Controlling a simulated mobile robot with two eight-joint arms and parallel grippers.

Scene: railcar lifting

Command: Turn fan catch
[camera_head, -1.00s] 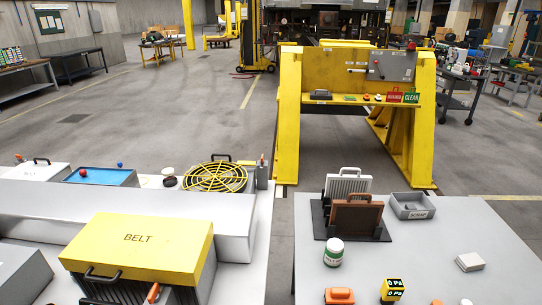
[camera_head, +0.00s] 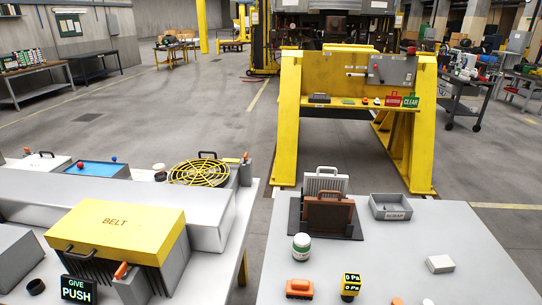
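The fan shows as a round yellow grille (camera_head: 199,173) with a black handle at its back, lying on the left bench's far right end. Beside its right edge stands a small grey post (camera_head: 246,172) with an orange tip, which looks like the fan catch; its exact turn angle is too small to tell. A similar orange lever (camera_head: 121,270) sits on a grey block in front of the yellow BELT cover (camera_head: 118,226). Neither of my grippers is in view.
A small GIVE PUSH display (camera_head: 78,289) stands at front left. The right table (camera_head: 400,255) holds brown and white panels in a rack, a jar, an orange block and a grey tray (camera_head: 391,207). A floor gap separates the benches. A yellow stand (camera_head: 352,75) is behind.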

